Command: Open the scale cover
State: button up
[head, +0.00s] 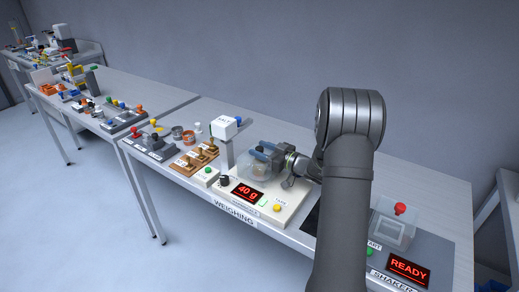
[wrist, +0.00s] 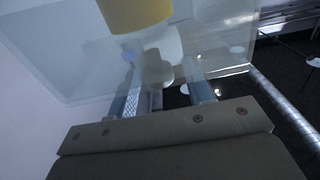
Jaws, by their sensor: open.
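The scale (head: 262,205) is a pale box with a red display reading 40 g. Its clear cover (head: 240,166) appears lowered over the weighing area in the head view. My gripper (head: 265,151) reaches in from the right at the top of the cover, with its bluish fingers over it. In the wrist view my gripper (wrist: 160,62) has its two fingers apart, with a pale rounded piece showing between and beyond them. I cannot tell whether the fingers touch the cover. A large see-through panel (wrist: 75,60) fills the upper left of the wrist view.
A white-headed post (head: 225,128) stands just left of the scale. Brass weights on a wooden block (head: 197,160) are further left. A shaker with a clear box (head: 393,227) and a READY display (head: 408,269) is at the right. My arm hides the bench between.

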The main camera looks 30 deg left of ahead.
jog(key=shift+a, duration=0.5)
grip_shut()
jog(key=d, duration=1.1)
jog(key=shift+d, duration=0.4)
grip_release()
jog(key=d, duration=0.7)
jog(key=shift+d, duration=0.25)
